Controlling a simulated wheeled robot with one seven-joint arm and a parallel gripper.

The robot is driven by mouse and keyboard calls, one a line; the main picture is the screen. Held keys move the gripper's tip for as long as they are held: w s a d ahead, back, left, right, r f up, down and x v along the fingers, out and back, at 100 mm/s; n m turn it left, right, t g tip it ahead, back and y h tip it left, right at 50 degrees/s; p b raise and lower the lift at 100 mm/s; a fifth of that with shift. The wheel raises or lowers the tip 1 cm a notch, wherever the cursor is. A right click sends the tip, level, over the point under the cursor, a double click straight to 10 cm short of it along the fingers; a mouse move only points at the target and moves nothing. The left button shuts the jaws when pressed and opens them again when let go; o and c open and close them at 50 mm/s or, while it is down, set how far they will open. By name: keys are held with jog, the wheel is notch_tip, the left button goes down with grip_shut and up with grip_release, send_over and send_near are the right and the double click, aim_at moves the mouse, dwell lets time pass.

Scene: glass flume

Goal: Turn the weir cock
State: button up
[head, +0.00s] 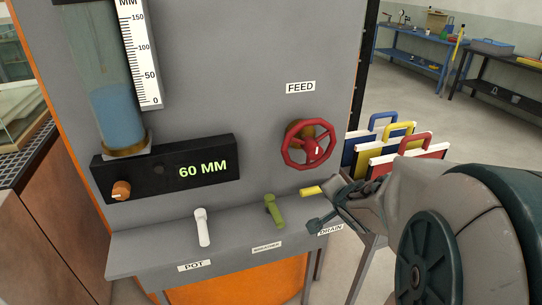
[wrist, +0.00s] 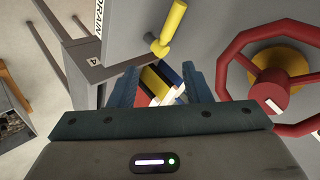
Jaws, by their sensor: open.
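Three cocks stand on the grey ledge in the head view: a white lever (head: 202,227) behind the POT label, a green lever (head: 273,211) behind a middle label (head: 267,247), and a yellow lever (head: 312,190) near the DRAIN label. The middle label is too small to read surely, so I cannot confirm which cock is the weir one. My gripper (head: 328,207) is open and empty beside the yellow lever, to the right of the green one. In the wrist view, the yellow lever (wrist: 172,30) stands beyond the gap between my open fingers (wrist: 162,74).
A red FEED handwheel (head: 308,144) sticks out above the ledge, and also shows at right in the wrist view (wrist: 233,50). A black 60 MM display (head: 205,169) is at left. The ledge front is clear.

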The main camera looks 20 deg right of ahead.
aim_at(308, 192)
jog(key=w+f+m+y, duration=0.1)
jog(key=w+f, duration=0.1)
jog(key=w, duration=0.2)
jog(key=w+f+m+y+b, duration=0.1)
jog(key=w+f, duration=0.2)
jog(key=w, duration=0.1)
jog(key=w+a+f+m+t+y, duration=0.1)
jog(key=w+f, duration=0.2)
jog(key=shift+w+f+m+b, duration=0.25)
jog(key=shift+w+m+b, duration=0.1)
jog(key=shift+w+m, duration=0.05)
grip_shut()
jog(key=shift+r, duration=0.1)
